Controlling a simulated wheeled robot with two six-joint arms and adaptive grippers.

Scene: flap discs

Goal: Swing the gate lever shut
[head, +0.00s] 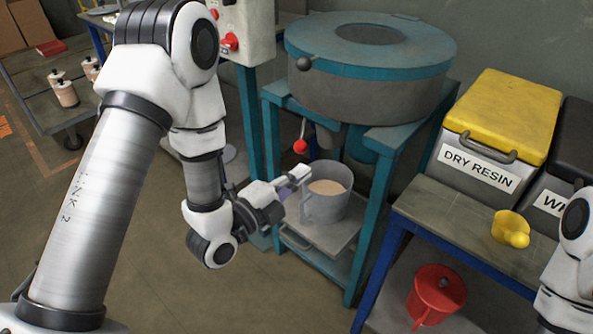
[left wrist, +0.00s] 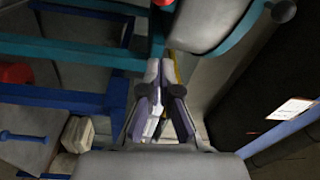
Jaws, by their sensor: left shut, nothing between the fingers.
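The gate lever (head: 303,128) hangs below the round hopper (head: 345,95) in the head view, a short rod with a red ball knob (head: 300,146) at its lower end. My left gripper (head: 303,173) is shut and empty, just below the red knob and apart from it, in front of a grey pail's rim. In the left wrist view my left fingers (left wrist: 160,68) point up the picture. A bit of red (left wrist: 163,3) shows at that view's top edge; I cannot tell if it is the knob. My right gripper is out of view.
The grey pail (head: 333,207) with tan material stands on a shelf under the hopper, between teal legs (head: 377,225). A bench at right holds a yellow-lidded DRY RESIN bin (head: 507,115) and a yellow scoop (head: 511,229); a red jug (head: 436,294) sits below.

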